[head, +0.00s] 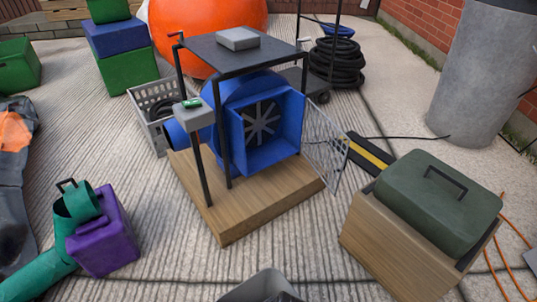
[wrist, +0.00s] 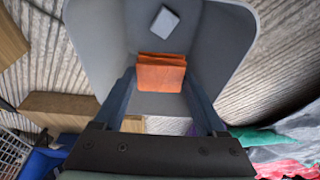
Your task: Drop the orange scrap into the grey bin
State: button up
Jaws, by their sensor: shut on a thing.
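The orange scrap (wrist: 161,74) is a small folded piece held between the fingertips of my gripper (wrist: 160,82) in the wrist view. The grey bin (wrist: 232,38) surrounds it in that view, its walls spreading on both sides. The scrap lies over the bin's opening; I cannot tell how far above the floor of the bin it is. A small light grey piece (wrist: 164,20) lies inside the bin. In the head view only the rim of the grey bin (head: 262,284) shows at the bottom edge, and the scrap is not clearly seen there.
A blue blower (head: 262,125) stands on a wooden base (head: 250,205) under a dark frame. A dark green case (head: 440,200) sits on a wooden box (head: 385,240) at right. A purple container (head: 104,235) stands at left. Ribbed ground between them is open.

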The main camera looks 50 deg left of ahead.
jog(key=o, duration=1.2)
jog(key=shift+o, duration=0.2)
jog(key=shift+r, duration=0.1)
jog(key=p+v, duration=0.8)
jog(key=v, duration=0.5)
jog(key=shift+p, duration=0.4)
